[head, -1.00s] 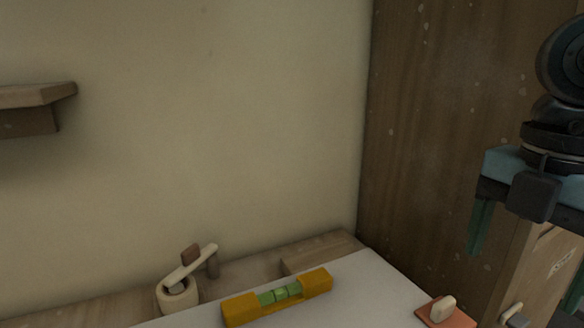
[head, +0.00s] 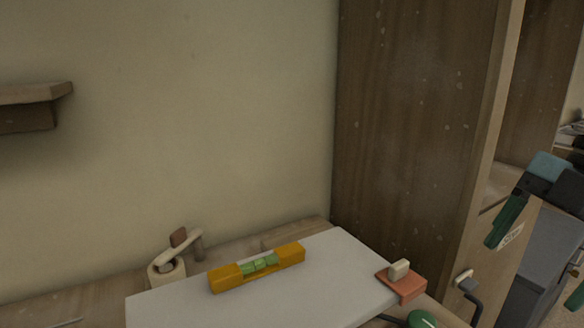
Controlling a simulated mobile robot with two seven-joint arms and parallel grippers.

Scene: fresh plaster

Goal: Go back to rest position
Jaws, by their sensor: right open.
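My right gripper (head: 538,262) is at the right edge of the head view, in front of the wooden cabinet side. Its green fingers are spread apart with nothing seen between them, and part of it is cut off by the frame. It is apart from the things on the bench. My left gripper is not in view.
A yellow spirit level (head: 257,268) lies on a pale board (head: 320,285) on the bench. An orange block with a knob (head: 402,283) sits at the board's right edge. A shelf (head: 32,94) is on the wall.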

